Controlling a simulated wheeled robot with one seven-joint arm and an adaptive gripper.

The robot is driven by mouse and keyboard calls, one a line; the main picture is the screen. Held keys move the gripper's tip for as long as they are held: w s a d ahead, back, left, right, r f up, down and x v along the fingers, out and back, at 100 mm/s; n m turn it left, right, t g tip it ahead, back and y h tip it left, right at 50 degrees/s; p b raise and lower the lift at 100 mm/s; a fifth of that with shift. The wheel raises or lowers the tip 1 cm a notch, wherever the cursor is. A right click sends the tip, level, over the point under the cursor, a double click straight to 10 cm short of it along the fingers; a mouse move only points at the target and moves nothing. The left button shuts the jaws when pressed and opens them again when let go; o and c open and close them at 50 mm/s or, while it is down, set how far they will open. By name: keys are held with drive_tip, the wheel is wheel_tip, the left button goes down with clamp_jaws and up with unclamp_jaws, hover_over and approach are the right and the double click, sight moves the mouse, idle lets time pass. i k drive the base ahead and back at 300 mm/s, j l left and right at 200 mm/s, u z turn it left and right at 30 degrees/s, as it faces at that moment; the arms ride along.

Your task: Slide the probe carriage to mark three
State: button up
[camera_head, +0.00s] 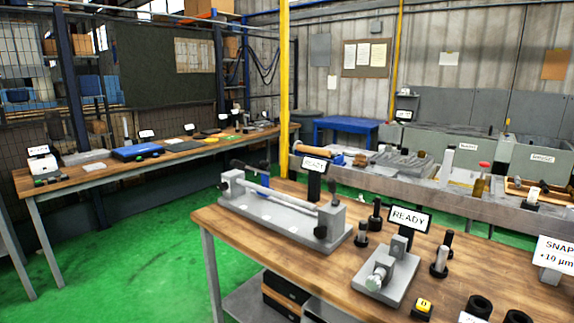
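A grey fixture (270,224) stands at the left of the near wooden bench. A light rod (275,190) spans its two end uprights, and a black knob (321,232) is on the right upright. Behind it is a dark bar (250,168) with a blue part (263,185) below. A smaller grey fixture (388,275) with a silver cylinder sits to the right, by a sign (409,219) reading READY. I cannot tell which part is the probe carriage, and no numbered marks can be read. My gripper is not in view.
The near bench (325,268) also holds several black and grey posts (375,214), a yellow tag block (423,307) and black rings (478,306). A yellow pole (284,90) rises behind. Green floor (130,255) is open between this bench and the left one (190,150).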

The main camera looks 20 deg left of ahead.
sight(264, 178)
drive_tip(key=u, duration=0.9)
drive_tip(key=i+j+z, duration=0.15)
drive_tip(key=z, duration=0.25)
drive_tip(key=i+j+z, duration=0.2)
drive_tip(key=z, duration=0.2)
drive_tip(key=i+j+z, duration=0.1)
drive_tip(key=j, duration=0.25)
drive_tip(key=i+j+z, duration=0.1)
drive_tip(key=i+j, duration=0.2)
drive_tip(key=i+j+z, duration=0.1)
drive_tip(key=j, duration=0.3)
drive_tip(key=i+j, duration=0.25)
drive_tip(key=i+j+z, duration=0.15)
drive_tip(key=j, duration=0.35)
drive_tip(key=i+j, duration=0.15)
drive_tip(key=j, duration=0.2)
drive_tip(key=i+j, duration=0.15)
drive_tip(key=j, duration=0.25)
drive_tip(key=i+j, duration=0.15)
drive_tip(key=j, duration=0.2)
drive_tip(key=i+j, duration=0.15)
drive_tip(key=j, duration=0.2)
drive_tip(key=i+j, duration=0.15)
drive_tip(key=j, duration=0.2)
drive_tip(key=i+j, duration=0.15)
drive_tip(key=j, duration=0.25)
drive_tip(key=l+z, duration=0.05)
